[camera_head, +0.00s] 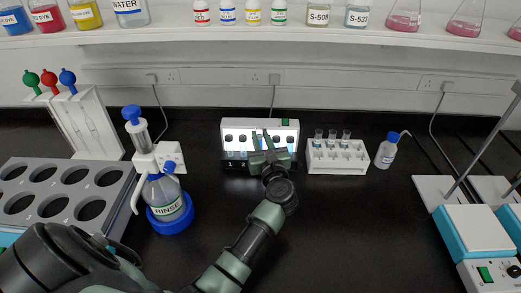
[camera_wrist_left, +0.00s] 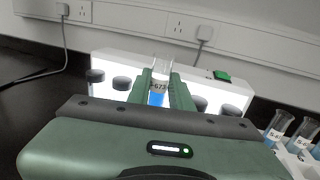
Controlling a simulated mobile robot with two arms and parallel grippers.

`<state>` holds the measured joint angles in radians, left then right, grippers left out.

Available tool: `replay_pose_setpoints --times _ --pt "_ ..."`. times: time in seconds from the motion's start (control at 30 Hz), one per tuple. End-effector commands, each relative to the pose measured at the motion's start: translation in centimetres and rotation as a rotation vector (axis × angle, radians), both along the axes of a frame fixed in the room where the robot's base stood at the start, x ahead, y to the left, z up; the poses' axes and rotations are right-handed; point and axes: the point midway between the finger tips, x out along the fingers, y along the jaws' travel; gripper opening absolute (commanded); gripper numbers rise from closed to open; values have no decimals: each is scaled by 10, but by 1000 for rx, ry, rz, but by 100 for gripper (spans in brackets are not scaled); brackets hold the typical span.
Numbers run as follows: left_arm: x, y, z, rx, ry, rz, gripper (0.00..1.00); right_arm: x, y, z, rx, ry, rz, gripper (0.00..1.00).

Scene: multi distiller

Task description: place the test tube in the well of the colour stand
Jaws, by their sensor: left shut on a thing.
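My left gripper (camera_head: 261,138) is shut on a test tube (camera_wrist_left: 158,88). The tube is clear, has a white label and blue liquid, and looks upright between the fingers in the wrist view. The colour stand (camera_head: 231,125) is a white box with a lit front panel, a row of dark round caps and a green button on top. The gripper is in front of the stand's middle, hiding part of its panel and front base. The stand also shows behind the tube in the wrist view (camera_wrist_left: 105,64). The tube's bottom is hidden, so I cannot tell whether it touches a well.
A white rack (camera_head: 338,168) with several labelled tubes stands right of the stand, with a blue-capped bottle (camera_head: 386,152) beyond it. A rinse bottle (camera_head: 167,197) and a grey holed block (camera_head: 60,190) are at left. A stirrer plate (camera_head: 480,228) is at right.

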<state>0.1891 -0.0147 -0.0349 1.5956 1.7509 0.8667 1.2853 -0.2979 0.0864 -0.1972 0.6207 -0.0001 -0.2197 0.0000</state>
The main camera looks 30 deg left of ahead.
Motion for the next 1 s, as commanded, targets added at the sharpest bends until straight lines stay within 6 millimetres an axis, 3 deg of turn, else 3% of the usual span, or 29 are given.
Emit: replay_pose_setpoints --times 0.37,0.8,0.83,0.9,1.0 --pt "0 0 -44 2 1 -1 0 -3 12 -2 14 3 0 36" --pt "0 0 -52 -1 -2 0 0 -3 9 -8 10 4 2 36" --pt "0 0 -51 0 -1 0 24 -3 8 -7 9 4 2 36" --pt "0 0 -50 0 -1 0 43 -3 7 -6 8 4 2 36" --pt "0 0 -50 0 -1 0 43 -3 6 -6 6 4 2 36"
